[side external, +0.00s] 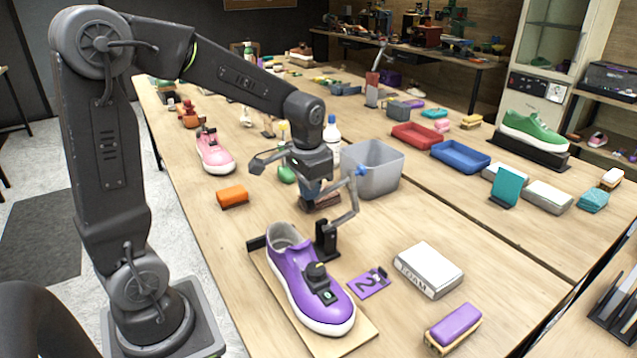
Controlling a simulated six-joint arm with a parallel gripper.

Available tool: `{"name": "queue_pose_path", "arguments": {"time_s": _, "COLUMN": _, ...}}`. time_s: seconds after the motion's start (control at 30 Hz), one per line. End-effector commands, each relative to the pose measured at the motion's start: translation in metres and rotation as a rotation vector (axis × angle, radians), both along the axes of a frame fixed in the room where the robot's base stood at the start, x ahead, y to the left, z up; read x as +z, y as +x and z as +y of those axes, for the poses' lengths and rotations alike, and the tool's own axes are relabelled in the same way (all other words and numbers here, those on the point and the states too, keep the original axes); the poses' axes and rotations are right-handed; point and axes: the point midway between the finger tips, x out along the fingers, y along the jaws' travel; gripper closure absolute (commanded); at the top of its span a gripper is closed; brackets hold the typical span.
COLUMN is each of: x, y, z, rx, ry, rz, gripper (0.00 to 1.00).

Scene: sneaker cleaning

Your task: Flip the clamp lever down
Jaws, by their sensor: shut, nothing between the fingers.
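A purple sneaker (292,268) with a white sole lies on a wooden board (362,338) in the front middle. A black clamp bracket (326,240) stands beside it. A small black device (324,287) sits on the shoe's front. My gripper (312,194) points down, shut and empty, to the left of the lever in the picture. Whether it touches the lever cannot be told from this angle.
A grey bin (372,165) stands just behind the lever, with a white bottle (331,135) near it. A white foam block (428,270), a purple card (371,283) and a purple brush (453,325) lie to the right. An orange block (232,196) lies to the left.

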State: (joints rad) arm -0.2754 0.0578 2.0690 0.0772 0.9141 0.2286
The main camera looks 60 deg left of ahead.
Motion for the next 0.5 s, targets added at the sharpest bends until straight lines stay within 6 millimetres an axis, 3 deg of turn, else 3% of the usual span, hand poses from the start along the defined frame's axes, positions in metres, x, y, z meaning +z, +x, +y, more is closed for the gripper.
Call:
{"name": "queue_pose_path", "arguments": {"time_s": 0.27, "x": -0.008, "y": -0.019, "z": 0.0, "rx": 0.004, "ry": -0.001, "rz": -0.115, "gripper": 1.0}}
{"name": "queue_pose_path", "arguments": {"time_s": 0.5, "x": -0.024, "y": -0.043, "z": 0.0, "rx": 0.003, "ry": -0.002, "rz": -0.109, "gripper": 1.0}}
